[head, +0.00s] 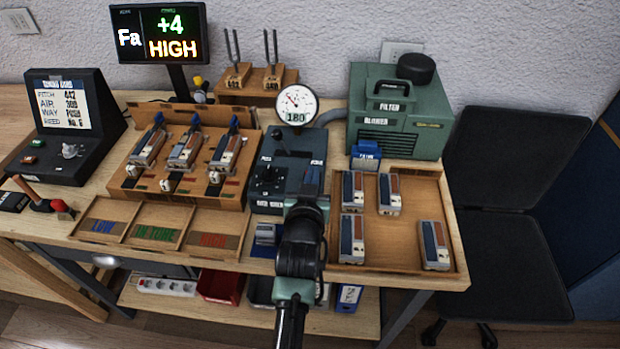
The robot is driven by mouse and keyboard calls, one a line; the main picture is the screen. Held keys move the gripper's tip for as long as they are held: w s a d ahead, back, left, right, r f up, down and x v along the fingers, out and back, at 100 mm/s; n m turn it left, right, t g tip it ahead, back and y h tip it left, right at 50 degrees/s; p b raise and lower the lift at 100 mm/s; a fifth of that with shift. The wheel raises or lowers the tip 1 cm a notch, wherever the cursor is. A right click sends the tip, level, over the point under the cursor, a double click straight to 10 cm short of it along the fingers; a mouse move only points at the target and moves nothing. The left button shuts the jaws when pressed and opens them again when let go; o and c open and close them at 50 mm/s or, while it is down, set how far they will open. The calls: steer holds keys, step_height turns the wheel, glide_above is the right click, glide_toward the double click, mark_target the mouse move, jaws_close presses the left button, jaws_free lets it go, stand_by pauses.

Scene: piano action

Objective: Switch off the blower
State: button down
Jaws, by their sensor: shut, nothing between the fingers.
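The blower (400,118) is a green box at the back right of the table, with "FILTER" and "BLOWER" labels and a round black cap on top. I cannot make out a switch on it. A small blue block (366,152) sits at its front left corner. My gripper (313,180) is shut and empty, pointing away from me over the right front part of a dark blue control box (284,150). That box carries black knobs, and a round gauge reading 180 (297,103) stands behind it. My gripper hides part of the box's right side.
A wooden tray (400,225) with several reed blocks lies right of my gripper. A wooden rack (180,160), sorting tray (150,222) and black console (72,120) stand left. A display (160,35) reads "Fa +4 HIGH". A white power strip (163,286) lies on the lower shelf.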

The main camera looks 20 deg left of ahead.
steer(key=r, duration=0.1)
steer(key=r+p, duration=0.2)
steer(key=r, duration=0.1)
steer(key=shift+w, duration=0.25)
steer(key=v, duration=1)
steer(key=shift+r, duration=0.3)
steer(key=shift+w+a, duration=0.1)
steer(key=shift+w, duration=0.05)
steer(key=w+d+r+m+t+h, duration=0.1)
steer(key=d+r+t, duration=0.25)
steer(key=r, duration=1.05)
steer(key=w+d+r+m+t, duration=0.1)
steer(key=d+r+t, duration=0.25)
steer(key=r, duration=0.95)
steer(key=s+d+r+t+h, duration=0.1)
steer(key=s+d+r+t, duration=0.1)
steer(key=r, duration=0.6)
steer(key=s+d+r+t+h+p, duration=0.1)
steer(key=s+d+r, duration=0.3)
steer(key=s+r, duration=0.3)
steer(key=s+d+r+m+t+h+p, duration=0.1)
steer(key=s+d+r+t, duration=0.1)
steer(key=r, duration=0.7)
steer(key=s+d, duration=0.1)
steer(key=s, duration=0.1)
steer(key=shift+s+r+t, duration=0.3)
steer(key=shift+s+r, duration=0.05)
steer(key=shift+s, duration=0.05)
